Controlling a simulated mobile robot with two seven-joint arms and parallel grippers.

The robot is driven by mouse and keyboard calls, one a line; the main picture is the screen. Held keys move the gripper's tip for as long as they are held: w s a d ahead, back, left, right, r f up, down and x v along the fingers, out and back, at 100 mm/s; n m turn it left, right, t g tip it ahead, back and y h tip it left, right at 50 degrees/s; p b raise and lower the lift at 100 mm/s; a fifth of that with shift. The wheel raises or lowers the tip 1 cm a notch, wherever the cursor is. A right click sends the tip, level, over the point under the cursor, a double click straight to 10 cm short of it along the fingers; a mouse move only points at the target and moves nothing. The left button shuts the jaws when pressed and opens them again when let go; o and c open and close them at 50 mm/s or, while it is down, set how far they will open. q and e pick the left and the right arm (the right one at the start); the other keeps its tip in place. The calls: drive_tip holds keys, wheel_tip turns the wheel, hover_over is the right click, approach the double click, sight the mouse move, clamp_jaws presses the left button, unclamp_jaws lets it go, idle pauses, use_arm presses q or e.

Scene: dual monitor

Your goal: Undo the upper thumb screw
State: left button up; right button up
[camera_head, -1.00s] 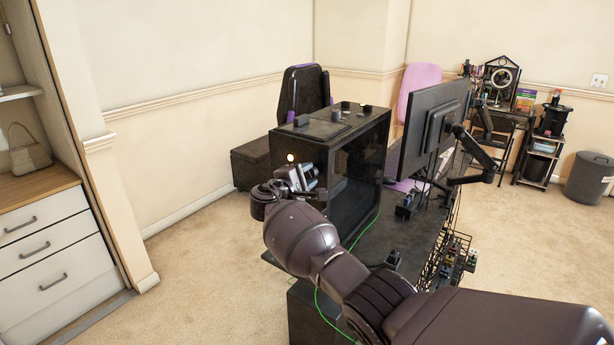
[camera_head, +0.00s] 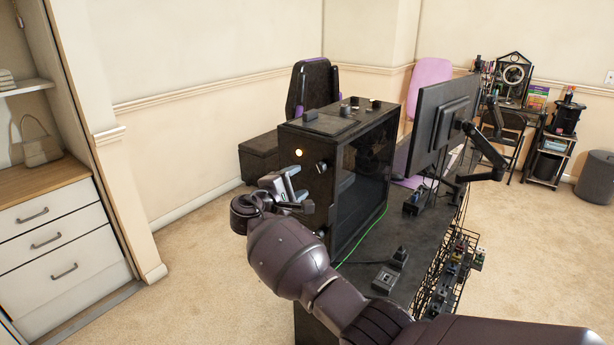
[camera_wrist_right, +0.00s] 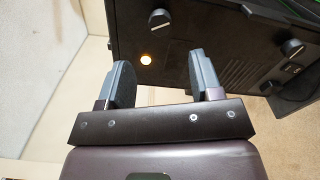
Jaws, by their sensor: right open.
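The upper thumb screw (camera_head: 321,167) is a grey knob on the rear of a black computer case (camera_head: 312,147), near the edge of the glass side. It also shows in the right wrist view (camera_wrist_right: 160,18), beyond the fingertips. A similar lower knob (camera_head: 321,232) sits further down the same edge, partly behind my arm. My right gripper (camera_head: 297,188) is open and empty, left of and below the upper screw in the head view. In the right wrist view its two fingers (camera_wrist_right: 160,64) stand apart with nothing between them. My left gripper is not in view.
A round light (camera_head: 298,153) glows on the case's rear. The case stands on a black desk (camera_head: 350,285) with a monitor (camera_head: 440,115) at right and a green cable (camera_head: 343,262). A drawer cabinet (camera_head: 55,240) stands at left. Carpet between cabinet and desk is clear.

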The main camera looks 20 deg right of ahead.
drive_tip(key=shift+v, duration=1.3)
drive_tip(key=w+a+r+t+y, duration=0.25)
drive_tip(key=a+t+y, duration=0.3)
drive_tip(key=y, duration=0.35)
drive_tip(key=s+d+f+m+g+y, duration=0.1)
drive_tip(key=s+d+f+m, duration=0.2)
drive_tip(key=s+d+f, duration=0.3)
drive_tip(key=s+d+f+m+g+y, duration=0.2)
drive_tip(key=s+d+f+m, duration=0.2)
drive_tip(key=s+f, duration=1.1)
drive_tip(key=s+d+f+m+g+y, duration=0.2)
drive_tip(key=s+d+f, duration=0.7)
drive_tip(key=s, duration=1.3)
wheel_tip(320, 180, down, 2)
drive_tip(key=shift+s+f+m, duration=0.1)
drive_tip(key=shift+s+m, duration=0.3)
drive_tip(key=shift+m, duration=0.4)
drive_tip(key=shift+d, duration=0.1)
